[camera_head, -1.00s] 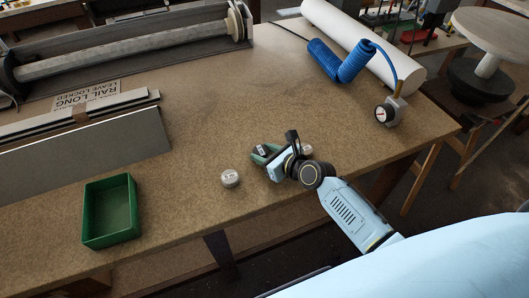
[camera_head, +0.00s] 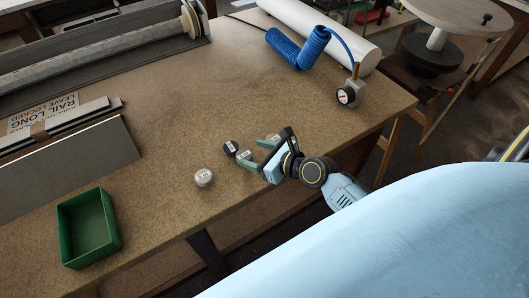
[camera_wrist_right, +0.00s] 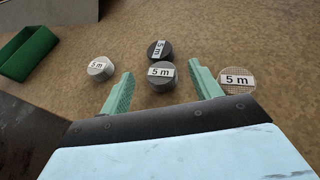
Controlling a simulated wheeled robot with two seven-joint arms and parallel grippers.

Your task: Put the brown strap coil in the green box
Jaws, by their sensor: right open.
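Several small round strap coils labelled "5 m" lie on the bench. The one that looks tan-brown (camera_wrist_right: 237,80) lies right of my right gripper's fingers in the wrist view; in the head view it shows partly behind the gripper (camera_head: 273,138). A grey coil (camera_wrist_right: 161,76) lies between the open fingertips of my right gripper (camera_head: 257,152), with a black coil (camera_wrist_right: 160,50) just beyond it. A pale grey coil (camera_head: 203,177) lies to the left. My right gripper is empty. The open green box (camera_head: 88,228) stands at the front left, empty. My left gripper is out of view.
A blue coiled hose (camera_head: 298,50) with a gauge (camera_head: 347,95) and a white roll (camera_head: 325,40) lie at the back right. The bench between coils and box is clear.

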